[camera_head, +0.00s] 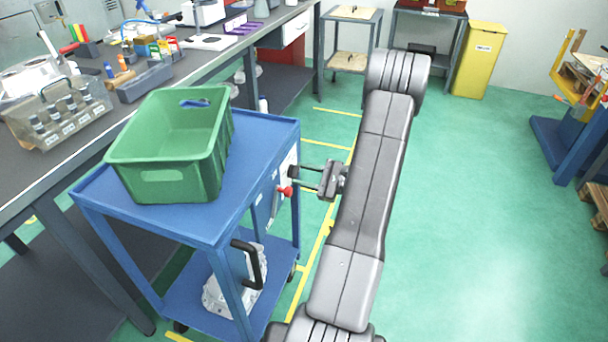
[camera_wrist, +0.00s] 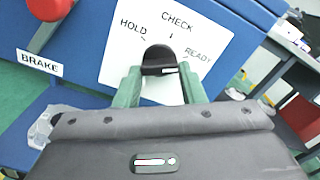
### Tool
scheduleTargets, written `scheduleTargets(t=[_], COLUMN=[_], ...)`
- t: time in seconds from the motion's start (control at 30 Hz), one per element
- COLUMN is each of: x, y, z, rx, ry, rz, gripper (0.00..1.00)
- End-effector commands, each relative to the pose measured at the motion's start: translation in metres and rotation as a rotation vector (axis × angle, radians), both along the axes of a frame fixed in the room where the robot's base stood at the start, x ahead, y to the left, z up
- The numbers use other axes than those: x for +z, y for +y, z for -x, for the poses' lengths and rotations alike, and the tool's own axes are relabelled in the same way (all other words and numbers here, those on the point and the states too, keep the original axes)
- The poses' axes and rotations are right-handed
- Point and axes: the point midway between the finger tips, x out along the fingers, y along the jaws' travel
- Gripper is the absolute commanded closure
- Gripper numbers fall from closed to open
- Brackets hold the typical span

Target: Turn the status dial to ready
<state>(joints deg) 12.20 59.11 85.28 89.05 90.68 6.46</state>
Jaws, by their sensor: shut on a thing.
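The status dial (camera_wrist: 158,58) is a black knob on a white panel (camera_wrist: 120,72), marked HOLD at left, CHECK at top and READY at right. My gripper (camera_wrist: 162,78) is shut on the dial, with one green finger on each side of it. A short white mark shows on the knob's lower front; I cannot tell which label the dial points to. In the head view my gripper (camera_head: 297,179) reaches left to the side of the blue cart (camera_head: 262,130). The dial is not clear there.
A red knob (camera_wrist: 50,8) stands out left of the panel, above a BRAKE label (camera_wrist: 40,63). A long workbench (camera_head: 210,60) stands behind.

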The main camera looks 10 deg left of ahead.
Motion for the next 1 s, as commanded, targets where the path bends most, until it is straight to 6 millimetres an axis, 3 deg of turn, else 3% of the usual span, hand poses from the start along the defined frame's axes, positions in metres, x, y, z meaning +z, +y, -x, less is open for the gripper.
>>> scheduleTargets(t=[0.07,0.1,0.2,0.57,0.67,1.0], x=[-0.001,-0.001,-0.001,0.000,0.000,0.000], y=[0.000,0.000,0.000,-0.006,-0.019,-0.094], z=[0.001,0.001,0.001,0.001,0.003,0.018], rx=[0.000,0.000,0.000,-0.001,-0.004,-0.005], ry=[0.004,0.003,0.003,0.001,0.001,0.000], rz=[0.001,0.001,0.001,0.000,0.001,0.001], gripper=[0.86,0.58,0.42,0.42,0.42,0.42])
